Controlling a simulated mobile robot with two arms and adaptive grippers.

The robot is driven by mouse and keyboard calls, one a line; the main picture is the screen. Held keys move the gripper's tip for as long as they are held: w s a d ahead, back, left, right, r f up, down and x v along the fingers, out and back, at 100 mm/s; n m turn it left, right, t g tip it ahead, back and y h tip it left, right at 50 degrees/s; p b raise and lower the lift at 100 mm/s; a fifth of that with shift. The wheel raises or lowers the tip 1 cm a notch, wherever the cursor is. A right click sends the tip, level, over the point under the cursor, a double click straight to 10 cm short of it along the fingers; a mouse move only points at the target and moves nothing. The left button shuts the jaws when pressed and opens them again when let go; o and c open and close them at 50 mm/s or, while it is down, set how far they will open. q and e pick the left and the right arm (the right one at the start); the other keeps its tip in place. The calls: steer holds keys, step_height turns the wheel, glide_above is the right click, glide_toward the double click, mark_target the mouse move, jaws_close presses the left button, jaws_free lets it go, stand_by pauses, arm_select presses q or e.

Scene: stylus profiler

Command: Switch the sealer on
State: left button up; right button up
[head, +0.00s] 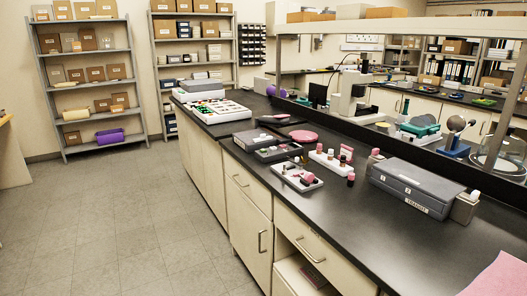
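I cannot clearly make out a sealer or its switch in the head view. A dark grey box (412,187) with small labels on its front lies flat on the black bench at right. A small grey metal-looking block (465,207) stands at its right end. Whether either belongs to a sealer, I cannot tell. Neither of my grippers is in view.
The black bench (375,245) runs from front right to back left, its front right part mostly clear. White racks with small bottles (300,178), a pink disc (303,136) and a microscope-like instrument (350,97) stand on it. Shelves (90,80) line the back; the floor (120,215) is free.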

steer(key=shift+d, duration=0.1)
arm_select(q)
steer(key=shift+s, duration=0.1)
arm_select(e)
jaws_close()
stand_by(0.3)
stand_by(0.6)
